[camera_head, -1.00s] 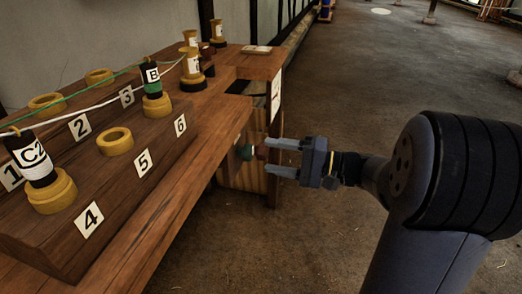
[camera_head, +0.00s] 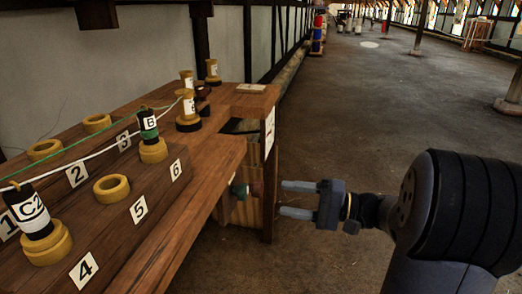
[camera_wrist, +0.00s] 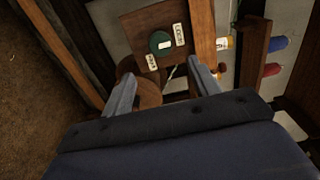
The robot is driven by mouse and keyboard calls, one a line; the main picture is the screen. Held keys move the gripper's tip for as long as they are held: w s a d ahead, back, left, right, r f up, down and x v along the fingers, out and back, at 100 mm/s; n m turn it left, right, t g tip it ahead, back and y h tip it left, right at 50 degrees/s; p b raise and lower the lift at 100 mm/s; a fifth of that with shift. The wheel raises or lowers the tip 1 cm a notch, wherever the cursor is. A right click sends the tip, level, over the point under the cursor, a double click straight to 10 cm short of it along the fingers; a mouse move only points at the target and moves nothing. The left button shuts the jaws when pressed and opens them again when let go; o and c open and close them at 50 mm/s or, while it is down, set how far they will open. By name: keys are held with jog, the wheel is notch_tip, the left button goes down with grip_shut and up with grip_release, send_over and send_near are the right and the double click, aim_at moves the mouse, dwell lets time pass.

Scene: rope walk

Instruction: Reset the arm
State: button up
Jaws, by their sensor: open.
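My gripper (camera_head: 283,199) is open, with nothing between its fingers. In the wrist view my gripper (camera_wrist: 162,86) shows two separate fingers. Beyond them are a wooden panel with a dark green disc (camera_wrist: 160,43) and white labels, and a brown round piece (camera_wrist: 148,92) behind the left finger.
A block with numbered labels holds yellow rings (camera_head: 111,188), a bobbin marked C2 (camera_head: 31,212) and one marked B (camera_head: 148,127); green and white cords run over it. Several bobbins stand at the bench's far end. The floor (camera_head: 370,100) beyond my arm is open, with posts.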

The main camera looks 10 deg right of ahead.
aim_at(247, 192)
jog(key=b+x, duration=0.2)
jog(key=x, duration=0.7)
jog(key=shift+w+a, duration=0.1)
jog(key=shift+a, duration=0.25)
jog(key=shift+w+a+r, duration=0.1)
jog(key=shift+a, duration=0.1)
jog(key=shift+d, duration=0.1)
